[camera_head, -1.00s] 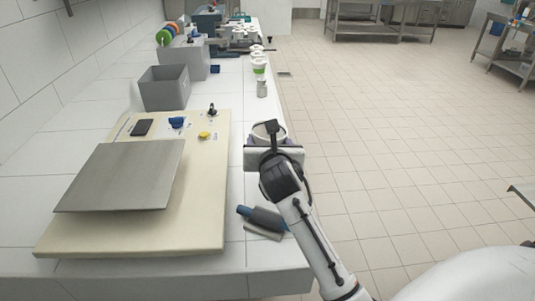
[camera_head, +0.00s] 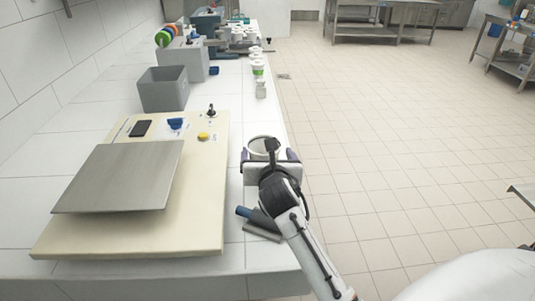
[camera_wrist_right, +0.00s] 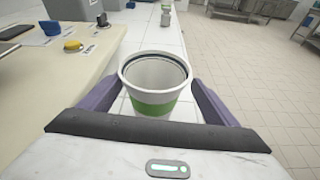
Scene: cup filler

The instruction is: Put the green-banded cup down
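The green-banded cup (camera_wrist_right: 155,104) is white, upright and empty-looking, with a green band low on its side. In the head view the cup (camera_head: 263,146) is at the counter's right edge, right of the cream board. It appears to stand on the counter, though its base is hidden. My right gripper (camera_head: 267,157) is around the cup, one purple finger on each side, with a small gap showing beside the cup. It looks open. In the wrist view its fingers (camera_wrist_right: 155,92) flank the cup. My left gripper is not in view.
The cream board (camera_head: 195,225) with a metal plate (camera_head: 120,177) lies left. A dark blue-tipped cylinder (camera_head: 258,222) lies near my right wrist. A grey bin (camera_head: 164,90) and more cups (camera_head: 257,68) stand farther back.

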